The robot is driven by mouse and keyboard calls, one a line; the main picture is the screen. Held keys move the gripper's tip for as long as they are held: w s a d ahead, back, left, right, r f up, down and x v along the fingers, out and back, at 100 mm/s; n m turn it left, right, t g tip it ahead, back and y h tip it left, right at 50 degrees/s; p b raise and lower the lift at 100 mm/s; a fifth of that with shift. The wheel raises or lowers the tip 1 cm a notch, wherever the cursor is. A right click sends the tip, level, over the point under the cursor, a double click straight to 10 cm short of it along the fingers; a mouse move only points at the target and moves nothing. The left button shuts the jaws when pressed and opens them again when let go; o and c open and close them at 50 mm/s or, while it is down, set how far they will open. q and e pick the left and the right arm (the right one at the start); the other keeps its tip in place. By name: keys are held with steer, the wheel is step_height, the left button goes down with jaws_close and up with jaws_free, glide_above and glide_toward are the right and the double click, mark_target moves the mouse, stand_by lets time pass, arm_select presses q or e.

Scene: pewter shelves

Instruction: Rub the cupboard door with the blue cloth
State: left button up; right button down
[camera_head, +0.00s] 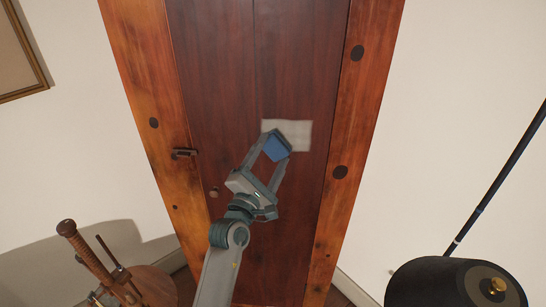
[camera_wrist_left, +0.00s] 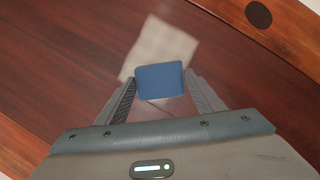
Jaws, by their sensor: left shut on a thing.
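The cupboard door (camera_head: 222,90) is dark reddish-brown wood and stands upright in the middle of the head view; it also fills much of the left wrist view (camera_wrist_left: 70,75). A pale, greyish-white patch (camera_head: 301,130) shows on it, and also in the left wrist view (camera_wrist_left: 165,45). My left gripper (camera_head: 277,150) is shut on the blue cloth (camera_head: 277,147), a small folded-looking block. In the left wrist view the cloth (camera_wrist_left: 160,79) sits between the fingertips, overlapping the lower part of the patch. I cannot tell whether it touches the door. My right gripper is out of view.
Lighter orange wood frames (camera_head: 356,130) border the door. A latch (camera_head: 184,153) and a small knob (camera_head: 213,192) stick out at its left. A wooden stand with tools (camera_head: 150,287) is at lower left, a black lamp shade (camera_head: 440,283) at lower right.

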mark_target(271, 139)
arm_select(q)
steer(key=shift+w+a+r, duration=0.15)
steer(key=shift+w+r, duration=0.05)
steer(key=shift+r, duration=0.5)
steer(key=shift+w+a+r, duration=0.1)
steer(key=shift+w+r, duration=0.05)
steer(key=shift+r, duration=0.55)
steer(key=a, duration=0.3)
steer(key=shift+w+a+f, duration=0.15)
steer(key=shift+a+f, duration=0.1)
steer(key=shift+r+p, duration=0.85)
steer(key=shift+p, duration=0.05)
steer(key=shift+d, duration=0.15)
steer(key=shift+s+d+f+p, duration=0.15)
steer(key=shift+d+p, duration=0.3)
steer(key=shift+d, duration=1.2)
